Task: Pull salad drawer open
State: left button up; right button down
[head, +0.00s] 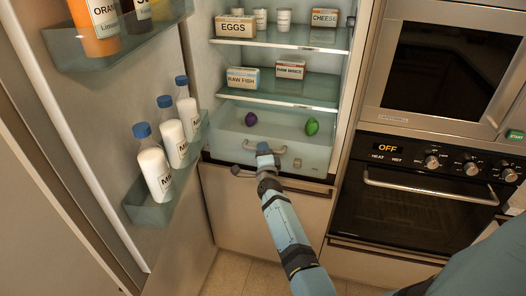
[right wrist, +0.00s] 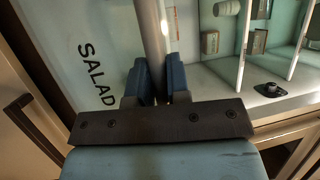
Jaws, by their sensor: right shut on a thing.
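The salad drawer (head: 308,164) is the pale blue bottom drawer of the open fridge in the head view. A purple vegetable (head: 251,119) and a green one (head: 312,127) show inside it. Its front bears the word SALAD in the right wrist view (right wrist: 70,55). My right gripper (head: 264,149) is at the drawer's grey bar handle (head: 249,144). In the right wrist view, its two blue fingers (right wrist: 158,82) are shut on the handle (right wrist: 151,28), one on each side. I cannot tell whether the drawer is pulled out a little. My left gripper is out of view.
The fridge door (head: 100,105) stands open at the left, with milk bottles (head: 152,170) in its rack. Shelves above the drawer hold boxes such as the eggs (head: 236,27). An oven (head: 410,205) stands at the right. Bare floor (head: 240,273) lies in front.

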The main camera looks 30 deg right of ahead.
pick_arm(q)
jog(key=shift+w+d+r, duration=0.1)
pick_arm(e)
jog(key=shift+w, duration=0.1)
jog(key=c, duration=1.1)
grip_release()
jog(key=shift+a, duration=0.15)
jog(key=shift+f, duration=0.1)
